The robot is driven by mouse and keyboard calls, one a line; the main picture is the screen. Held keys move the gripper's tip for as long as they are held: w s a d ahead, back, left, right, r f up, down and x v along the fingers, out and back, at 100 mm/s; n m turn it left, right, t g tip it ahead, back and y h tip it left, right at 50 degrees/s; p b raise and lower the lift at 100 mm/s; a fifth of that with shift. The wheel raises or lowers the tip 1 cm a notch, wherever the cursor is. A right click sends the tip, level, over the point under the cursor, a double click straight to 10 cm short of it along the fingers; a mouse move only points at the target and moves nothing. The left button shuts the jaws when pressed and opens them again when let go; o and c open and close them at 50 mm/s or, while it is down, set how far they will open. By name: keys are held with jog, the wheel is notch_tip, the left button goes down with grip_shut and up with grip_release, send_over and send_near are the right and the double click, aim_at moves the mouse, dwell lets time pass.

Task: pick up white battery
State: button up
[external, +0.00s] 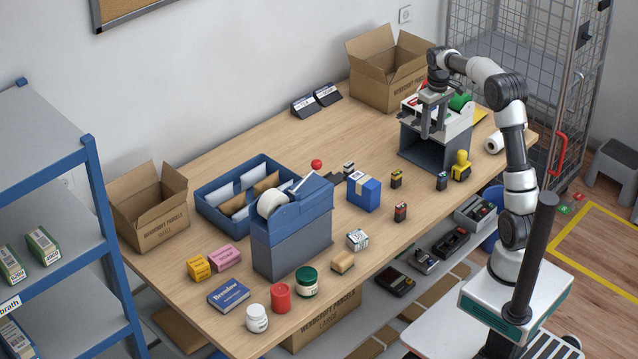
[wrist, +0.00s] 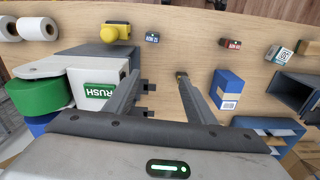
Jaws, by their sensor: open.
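The white battery (external: 357,239) is a small white block with dark and green marks, standing near the front edge of the counter, beside a beige block. It also shows at the upper right of the wrist view (wrist: 279,54). My gripper (external: 432,134) is above the label printer at the counter's far right end, well away from the white battery. Its two fingers are apart with nothing between them, as the wrist view also shows (wrist: 160,78).
Other small batteries stand nearby: a red-and-black one (external: 400,212), a yellow-topped one (external: 396,179) and a dark one (external: 442,181). A blue box (external: 364,192), a yellow stamp (external: 461,167) and a large blue tape dispenser (external: 292,230) stand around. The wood between them is clear.

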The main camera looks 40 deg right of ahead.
jog(key=w+a+r+p, duration=0.1)
jog(key=w+a+p, duration=0.35)
jog(key=w, duration=0.85)
jog(key=n+b, duration=0.2)
send_over(349, 164)
jog(key=f, duration=1.4)
jog(key=shift+s+a, duration=0.1)
jog(key=shift+s, duration=0.2)
jog(key=shift+w+f+p, duration=0.15)
jog(key=shift+f, duration=1.3)
jog(key=shift+w+f+p, duration=0.15)
jog(key=shift+f, duration=1.3)
jog(key=shift+c, duration=0.3)
jog(key=c, duration=1.1)
jog(key=shift+r, duration=0.1)
